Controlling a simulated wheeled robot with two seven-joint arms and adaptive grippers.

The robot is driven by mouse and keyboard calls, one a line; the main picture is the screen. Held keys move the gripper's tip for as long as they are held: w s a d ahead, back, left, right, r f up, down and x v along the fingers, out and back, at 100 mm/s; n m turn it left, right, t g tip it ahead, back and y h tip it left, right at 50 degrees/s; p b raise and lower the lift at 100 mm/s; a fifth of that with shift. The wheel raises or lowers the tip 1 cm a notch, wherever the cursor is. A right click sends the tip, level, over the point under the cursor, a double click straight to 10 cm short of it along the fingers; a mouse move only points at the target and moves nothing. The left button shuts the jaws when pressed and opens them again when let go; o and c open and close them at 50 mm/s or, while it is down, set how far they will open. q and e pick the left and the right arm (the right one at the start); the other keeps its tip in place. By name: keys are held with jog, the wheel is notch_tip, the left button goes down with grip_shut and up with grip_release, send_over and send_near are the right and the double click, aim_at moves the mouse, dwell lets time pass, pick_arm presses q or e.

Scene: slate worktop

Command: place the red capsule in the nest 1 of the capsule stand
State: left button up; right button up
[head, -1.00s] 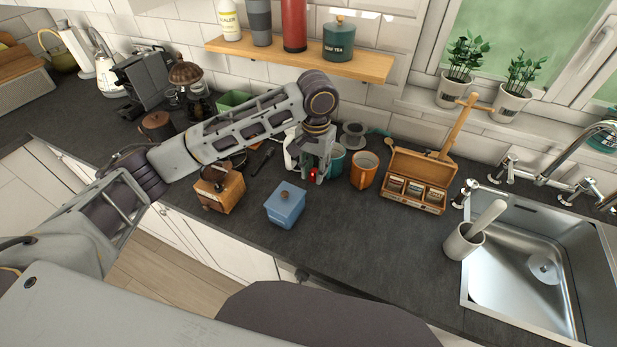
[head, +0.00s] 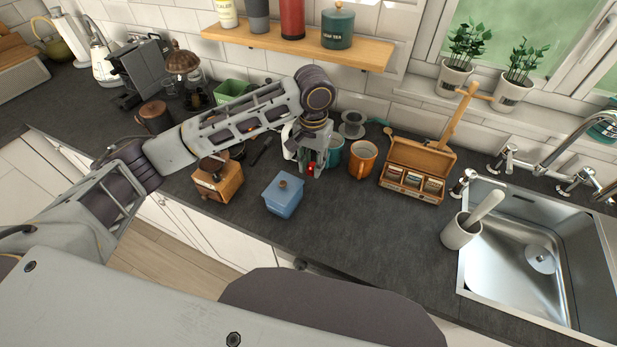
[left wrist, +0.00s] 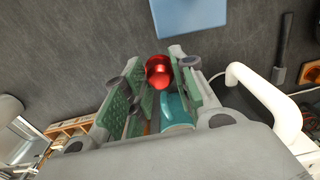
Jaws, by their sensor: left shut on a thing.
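The red capsule (head: 311,169) is held between the fingers of my left gripper (head: 312,167), above the worktop behind the blue lidded box. In the left wrist view the shiny red capsule (left wrist: 158,71) sits between the green-padded fingertips of the gripper (left wrist: 157,80). The fingers are shut on it. A teal mug (head: 334,152) stands close behind the gripper and shows partly between the fingers in the left wrist view (left wrist: 176,110). I cannot make out the capsule stand or its nest 1 in either view. My right gripper is not in view.
A blue lidded box (head: 283,196) and a wooden grinder (head: 217,180) stand in front. An orange mug (head: 363,160) and a wooden tea box (head: 414,171) are to the right, then the sink (head: 520,250). The front middle worktop (head: 350,235) is clear.

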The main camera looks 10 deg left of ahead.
aim_at(312, 164)
pick_arm(q)
jog(key=shift+f, duration=2.5)
jog(key=shift+f, duration=1.9)
jog(key=o, duration=0.7)
notch_tip(312, 164, up, 12)
jog(key=shift+r, duration=0.1)
